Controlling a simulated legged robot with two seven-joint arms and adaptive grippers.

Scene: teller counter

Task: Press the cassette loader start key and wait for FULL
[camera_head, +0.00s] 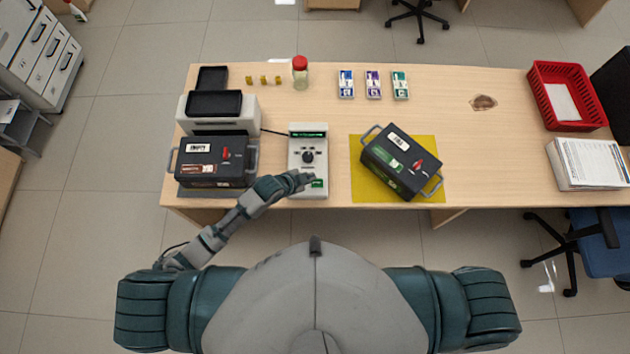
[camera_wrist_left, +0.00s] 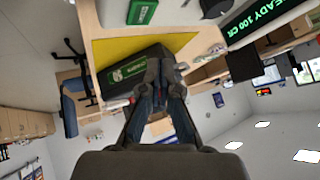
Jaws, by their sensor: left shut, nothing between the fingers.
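The cassette loader control box (camera_head: 296,155) is white, with a green-lit display (camera_head: 308,134), a black dial (camera_head: 308,157) and a green key (camera_head: 319,184) at its front edge. In the left wrist view the display (camera_wrist_left: 262,22) reads "READY 100" and more letters, cut off; the green key (camera_wrist_left: 143,12) is at the top edge. My left gripper (camera_head: 309,177) is shut and empty over the box's front part, close to the green key; contact cannot be told. Its fingertips (camera_wrist_left: 165,66) also show in the wrist view. A dark cassette (camera_head: 198,160) is at the loader (camera_head: 190,122). My right gripper is out of view.
Another dark cassette (camera_head: 400,160) lies angled on a yellow mat (camera_head: 366,191) right of the box. Behind are a red-capped jar (camera_head: 300,75) and banded note packs (camera_head: 373,85). A red basket (camera_head: 545,75) and papers (camera_head: 588,163) are at right. The desk (camera_head: 490,160) is clear between.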

